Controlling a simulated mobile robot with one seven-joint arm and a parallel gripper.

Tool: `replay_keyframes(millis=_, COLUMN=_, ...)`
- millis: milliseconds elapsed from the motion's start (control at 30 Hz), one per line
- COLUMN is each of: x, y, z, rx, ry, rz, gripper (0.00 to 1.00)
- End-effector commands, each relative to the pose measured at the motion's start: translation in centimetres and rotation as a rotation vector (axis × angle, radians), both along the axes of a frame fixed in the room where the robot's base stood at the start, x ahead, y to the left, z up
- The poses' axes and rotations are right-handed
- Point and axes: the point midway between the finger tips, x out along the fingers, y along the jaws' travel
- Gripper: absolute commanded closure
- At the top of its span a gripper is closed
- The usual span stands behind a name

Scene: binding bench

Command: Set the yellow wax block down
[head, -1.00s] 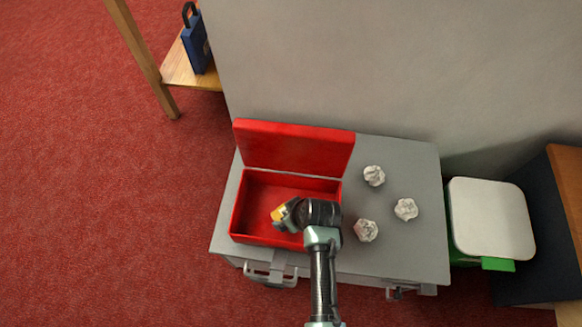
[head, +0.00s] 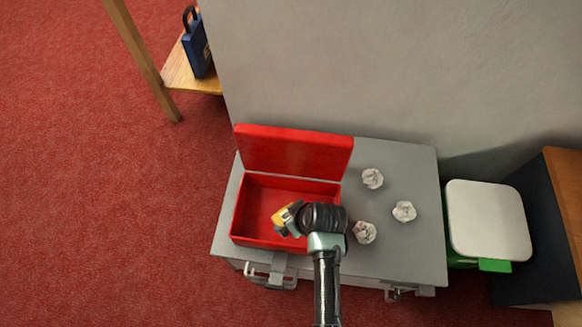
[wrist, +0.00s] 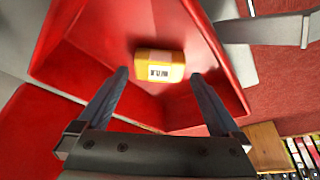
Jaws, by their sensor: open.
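The yellow wax block (wrist: 160,66) lies in the red box, beyond my fingertips in the wrist view, with a printed label on it. It shows partly in the head view (head: 280,216), beside my gripper. My gripper (wrist: 158,80) is open, with its two fingers spread and a gap between them and the block. In the head view my gripper (head: 287,222) is over the inside of the box. The red box (head: 236,213) stands on the grey cabinet top with its lid (head: 295,153) raised. Part of the box is hidden behind my arm.
Several crumpled paper balls, one at the back (head: 372,178), lie on the grey cabinet (head: 420,255) right of the box. A green bin with a white lid (head: 489,220) stands at the right. A blue padlock-shaped object (head: 196,45) sits on a wooden shelf at upper left.

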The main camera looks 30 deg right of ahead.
Motion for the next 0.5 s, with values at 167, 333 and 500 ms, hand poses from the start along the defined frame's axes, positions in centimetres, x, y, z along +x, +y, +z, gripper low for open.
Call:
replay_keyframes(millis=167, x=-1.6, y=-0.3, z=4.4, rx=0.0, ry=-0.001, rz=-0.001, gripper=0.0)
replay_keyframes(millis=333, x=-2.7, y=-0.6, z=6.9, rx=0.0, ry=-0.001, rz=-0.002, gripper=0.0)
replay_keyframes(millis=500, x=-3.2, y=-0.6, z=8.0, rx=-0.001, ry=0.0, rz=-0.001, gripper=0.0)
